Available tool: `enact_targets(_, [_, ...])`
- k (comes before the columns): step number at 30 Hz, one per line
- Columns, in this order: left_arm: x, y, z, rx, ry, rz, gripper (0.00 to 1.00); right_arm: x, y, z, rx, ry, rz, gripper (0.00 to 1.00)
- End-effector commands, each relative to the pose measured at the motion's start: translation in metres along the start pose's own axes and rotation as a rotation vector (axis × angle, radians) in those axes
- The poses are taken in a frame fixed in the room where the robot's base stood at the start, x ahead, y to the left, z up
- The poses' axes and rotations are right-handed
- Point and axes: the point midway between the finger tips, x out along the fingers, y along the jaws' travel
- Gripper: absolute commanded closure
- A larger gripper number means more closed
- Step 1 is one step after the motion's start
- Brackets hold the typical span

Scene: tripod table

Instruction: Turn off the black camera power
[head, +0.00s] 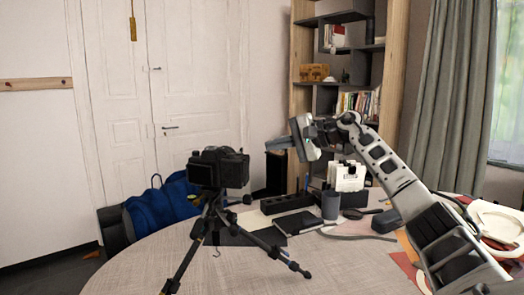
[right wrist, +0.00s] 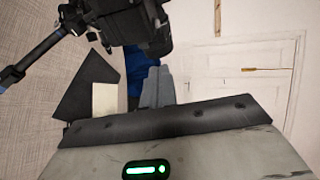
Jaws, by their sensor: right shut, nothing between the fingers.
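The black camera (head: 220,168) sits upright on a black tripod (head: 212,215) that stands on the round table (head: 150,270). My right gripper (head: 272,144) is to the right of the camera and a little above it, apart from it, with its fingers pointing left. In the right wrist view the right gripper (right wrist: 157,75) is shut and empty. The camera (right wrist: 115,20) shows there at the top, cut by the frame edge, with a tripod leg (right wrist: 38,57) at the left. I cannot make out the power switch. My left gripper is out of view.
A blue bag (head: 160,205) is beyond the table. White plates (head: 495,222) are at the right. The table's front left is clear.

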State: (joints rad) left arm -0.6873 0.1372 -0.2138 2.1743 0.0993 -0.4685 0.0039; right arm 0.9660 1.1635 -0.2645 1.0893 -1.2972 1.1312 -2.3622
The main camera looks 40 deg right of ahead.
Motion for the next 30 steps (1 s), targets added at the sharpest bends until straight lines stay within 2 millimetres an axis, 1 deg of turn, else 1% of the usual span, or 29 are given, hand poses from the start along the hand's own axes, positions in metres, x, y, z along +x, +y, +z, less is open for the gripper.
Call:
enact_targets(1, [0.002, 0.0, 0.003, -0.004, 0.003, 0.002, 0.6, -0.014, 0.001, -0.004, -0.003, 0.006, 0.0, 1.0])
enact_targets(6, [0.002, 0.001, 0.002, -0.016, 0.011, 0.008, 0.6, -0.051, 0.0, -0.011, -0.001, 0.005, 0.0, 1.0])
enact_targets(9, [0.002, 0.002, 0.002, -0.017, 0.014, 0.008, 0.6, -0.067, -0.001, -0.014, -0.001, 0.003, -0.001, 1.0])
enact_targets(12, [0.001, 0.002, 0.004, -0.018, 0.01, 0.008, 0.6, -0.077, -0.001, -0.016, -0.002, 0.002, -0.001, 1.0])
enact_targets(17, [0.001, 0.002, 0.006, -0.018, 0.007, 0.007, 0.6, -0.085, -0.002, -0.017, -0.001, 0.001, -0.002, 1.0])
enact_targets(30, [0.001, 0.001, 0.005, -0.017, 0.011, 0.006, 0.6, -0.085, -0.002, -0.017, -0.001, 0.001, -0.002, 1.0])
